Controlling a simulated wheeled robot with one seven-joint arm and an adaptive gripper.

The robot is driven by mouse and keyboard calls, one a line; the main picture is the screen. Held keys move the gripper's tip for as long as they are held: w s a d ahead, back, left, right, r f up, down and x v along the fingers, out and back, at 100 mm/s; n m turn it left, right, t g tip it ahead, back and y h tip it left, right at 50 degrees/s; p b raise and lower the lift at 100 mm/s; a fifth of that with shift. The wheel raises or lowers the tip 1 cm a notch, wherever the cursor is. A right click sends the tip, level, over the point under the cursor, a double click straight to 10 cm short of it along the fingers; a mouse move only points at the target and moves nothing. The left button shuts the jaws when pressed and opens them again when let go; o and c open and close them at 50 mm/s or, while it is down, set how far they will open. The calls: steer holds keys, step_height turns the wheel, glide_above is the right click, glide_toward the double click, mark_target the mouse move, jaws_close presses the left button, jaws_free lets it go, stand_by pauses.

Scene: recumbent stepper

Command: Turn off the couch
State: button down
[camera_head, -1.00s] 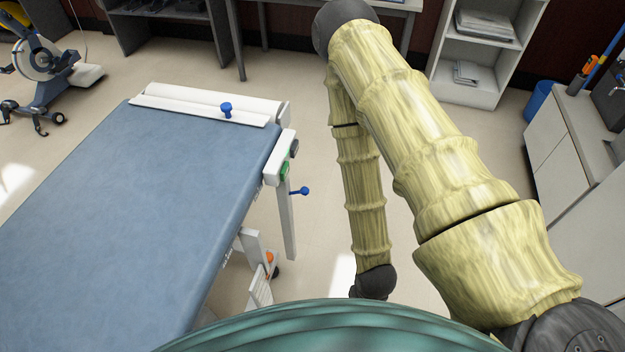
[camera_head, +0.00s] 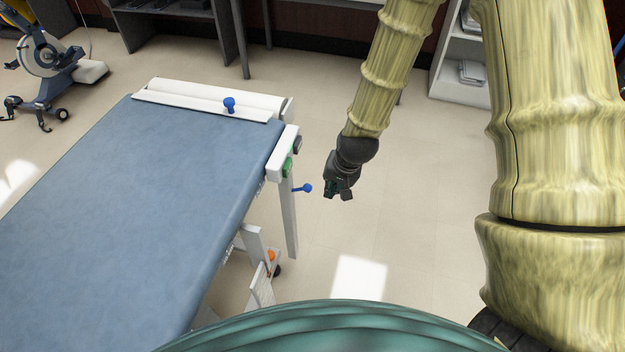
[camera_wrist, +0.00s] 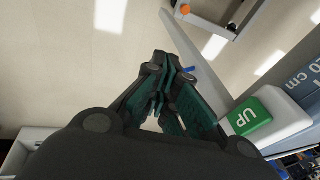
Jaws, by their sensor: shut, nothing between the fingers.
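The couch (camera_head: 150,200) has a flat blue top and fills the left of the head view. A white box (camera_head: 275,167) at its right corner carries a green button (camera_head: 288,166) and a dark button (camera_head: 297,144). In the wrist view the green button (camera_wrist: 250,117) reads "UP", and the dark one is not visible. My gripper (camera_head: 338,195) is shut and empty. It hangs right of the box in the head view, apart from it. In the wrist view my gripper (camera_wrist: 167,68) points up the picture, left of the green button.
A blue-knobbed lever (camera_head: 305,188) sticks out from the couch's white leg, close to my gripper. Another blue knob (camera_head: 229,104) stands on the couch's far end. A shelf unit (camera_head: 462,75) is at the back.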

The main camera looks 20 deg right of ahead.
steer(key=w+r+m, duration=0.1)
steer(key=w+r, duration=0.3)
steer(key=r, duration=0.2)
steer(key=shift+w+r+t+y, duration=0.15)
steer(key=shift+w+t+y, duration=0.15)
steer(key=shift+t, duration=0.1)
steer(key=shift+a, duration=0.15)
glide_above(301, 189)
steer(key=s+d, duration=0.1)
steer(key=d, duration=0.3)
step_height(301, 189, down, 13)
steer(key=shift+a+p, duration=0.25)
steer(key=shift+p, duration=0.2)
